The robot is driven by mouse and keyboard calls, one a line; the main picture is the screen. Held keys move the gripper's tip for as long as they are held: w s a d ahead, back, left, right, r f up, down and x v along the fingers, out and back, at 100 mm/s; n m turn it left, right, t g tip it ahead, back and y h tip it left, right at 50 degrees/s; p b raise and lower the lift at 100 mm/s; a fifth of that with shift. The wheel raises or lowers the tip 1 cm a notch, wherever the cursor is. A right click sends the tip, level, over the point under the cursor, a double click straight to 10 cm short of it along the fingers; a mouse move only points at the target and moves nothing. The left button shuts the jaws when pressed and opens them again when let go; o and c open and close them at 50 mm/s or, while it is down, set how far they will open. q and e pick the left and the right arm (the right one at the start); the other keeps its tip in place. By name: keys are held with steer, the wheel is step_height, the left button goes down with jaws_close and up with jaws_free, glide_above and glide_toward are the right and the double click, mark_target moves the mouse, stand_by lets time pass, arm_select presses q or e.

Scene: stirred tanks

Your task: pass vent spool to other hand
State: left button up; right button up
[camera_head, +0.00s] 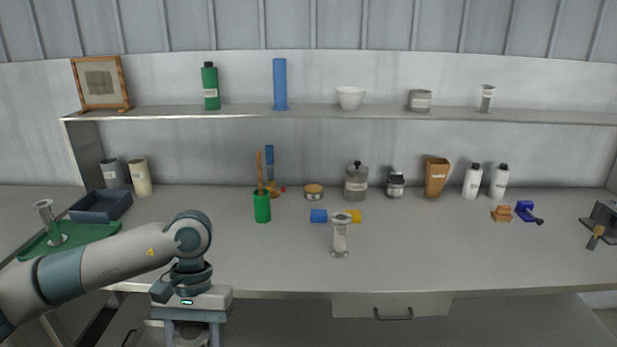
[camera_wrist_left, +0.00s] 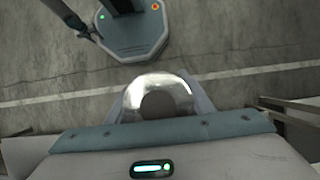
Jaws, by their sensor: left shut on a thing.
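My left gripper (camera_head: 192,324) points down in front of the bench's front edge, below its top. It is shut on a shiny metal piece with a round rim and dark round centre, which I take for the vent spool (camera_wrist_left: 157,82). In the head view the piece (camera_head: 192,339) shows only partly between the fingers, cut by the picture's bottom edge. Its label, if any, is hidden. My right gripper is in neither view.
Similar flanged metal spools stand on the bench (camera_head: 340,236), on the green tray's post area (camera_head: 51,224) and on the shelf (camera_head: 487,98). A green holder (camera_head: 262,207) and a blue cylinder (camera_head: 318,216) stand nearby. The front right of the bench is clear.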

arm_select(q)
steer(key=shift+d, duration=0.15)
steer(key=w+d+r+m+t+y, duration=0.1)
steer(key=w+d+r+m, duration=0.3)
steer(key=d+r+m, duration=0.4)
steer(key=d+r+y, duration=0.1)
steer(key=d+r, duration=0.1)
steer(key=d, duration=0.3)
steer(key=shift+w+d+y, duration=0.25)
steer(key=shift+d+y, duration=0.1)
steer(key=shift+y, duration=0.05)
steer(key=shift+w+d, duration=0.1)
steer(key=w+d+f+m+t+y, duration=0.1)
steer(key=w+d+f+m, duration=0.3)
steer(key=f, duration=0.1)
steer(key=shift+w+f+m, duration=0.3)
steer(key=shift+f, duration=0.1)
